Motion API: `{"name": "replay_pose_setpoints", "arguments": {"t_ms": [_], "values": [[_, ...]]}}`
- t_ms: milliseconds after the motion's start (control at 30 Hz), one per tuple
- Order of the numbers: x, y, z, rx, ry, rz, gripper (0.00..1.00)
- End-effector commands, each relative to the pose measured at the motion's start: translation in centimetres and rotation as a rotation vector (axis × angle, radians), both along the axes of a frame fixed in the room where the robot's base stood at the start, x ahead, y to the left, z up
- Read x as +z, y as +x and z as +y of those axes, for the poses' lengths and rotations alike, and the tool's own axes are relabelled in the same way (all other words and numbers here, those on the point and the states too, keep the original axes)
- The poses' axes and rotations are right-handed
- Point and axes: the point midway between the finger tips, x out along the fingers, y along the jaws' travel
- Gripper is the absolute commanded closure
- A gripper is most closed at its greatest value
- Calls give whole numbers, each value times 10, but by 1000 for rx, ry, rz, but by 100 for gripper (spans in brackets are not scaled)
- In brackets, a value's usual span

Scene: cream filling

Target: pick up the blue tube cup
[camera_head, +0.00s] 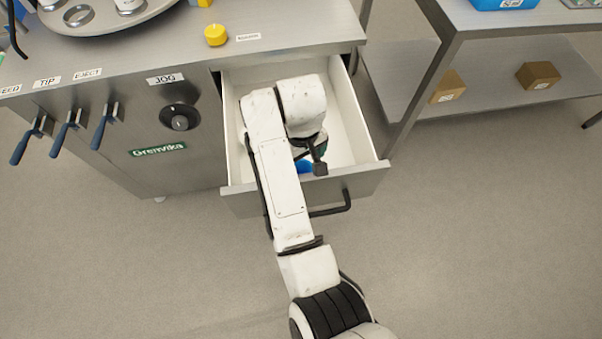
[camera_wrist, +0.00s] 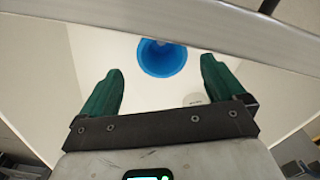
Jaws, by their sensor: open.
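The blue tube cup (camera_wrist: 163,59) stands inside the open drawer. In the wrist view its round mouth faces the camera, ahead of and between my green fingers. In the head view only a small blue part of the cup (camera_head: 304,167) shows beside my arm; the rest is hidden. My gripper (camera_wrist: 160,82) is open and empty above the drawer, with its two fingers set wide apart. The cup appears a little beyond the fingertips; the exact height between them cannot be told. In the head view my gripper is mostly hidden by my wrist.
The white-lined drawer (camera_head: 351,132) is pulled out, its walls close around my gripper. A pale round item (camera_wrist: 193,100) lies near the right finger. The steel cabinet (camera_head: 290,35) is behind, with a yellow item (camera_head: 215,35) on top. A steel shelf table (camera_head: 520,25) stands right.

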Motion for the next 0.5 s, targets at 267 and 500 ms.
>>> {"name": "replay_pose_setpoints", "arguments": {"t_ms": [267,500], "values": [[-39,-3,2,0,-2,2,4],[-46,-3,1,0,0,0,4]]}}
